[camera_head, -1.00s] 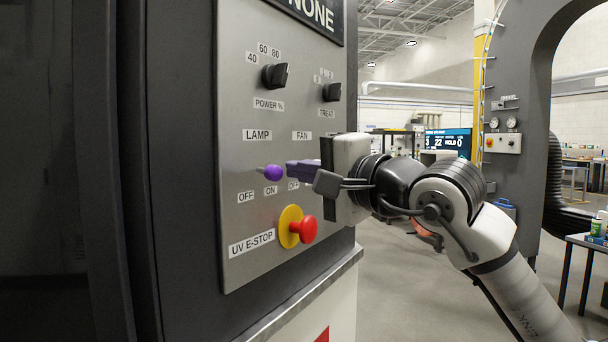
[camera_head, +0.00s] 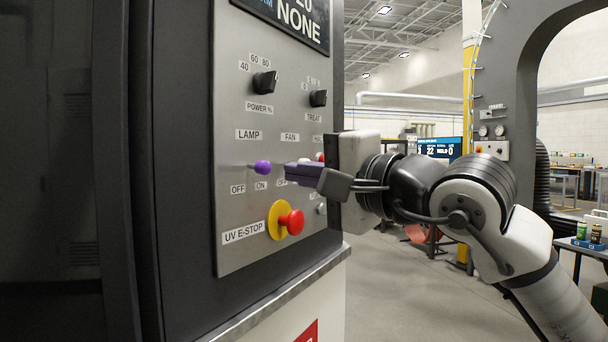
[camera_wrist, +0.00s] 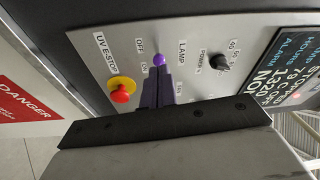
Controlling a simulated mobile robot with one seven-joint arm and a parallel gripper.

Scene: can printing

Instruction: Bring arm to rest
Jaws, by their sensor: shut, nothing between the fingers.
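My gripper (camera_head: 287,170) is shut and empty, its purple fingers held in front of the grey control panel (camera_head: 235,205). The fingertips are a short way right of the purple-knobbed LAMP lever (camera_head: 262,167), with a small gap in the head view. The lever's knob sits above the ON label. In the wrist view my shut gripper (camera_wrist: 158,70) points at the panel, and the purple knob (camera_wrist: 159,59) shows just beyond the tips. My arm stretches from the lower right to the panel, and my gripper hides part of the FAN control.
A red UV E-STOP button (camera_head: 291,222) on a yellow base sits just below my fingers. Two black dials (camera_head: 265,83) are above. A ledge (camera_head: 290,285) juts out under the panel. Open floor (camera_head: 385,290) lies to the right, with a dark arched frame (camera_head: 510,75) beyond.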

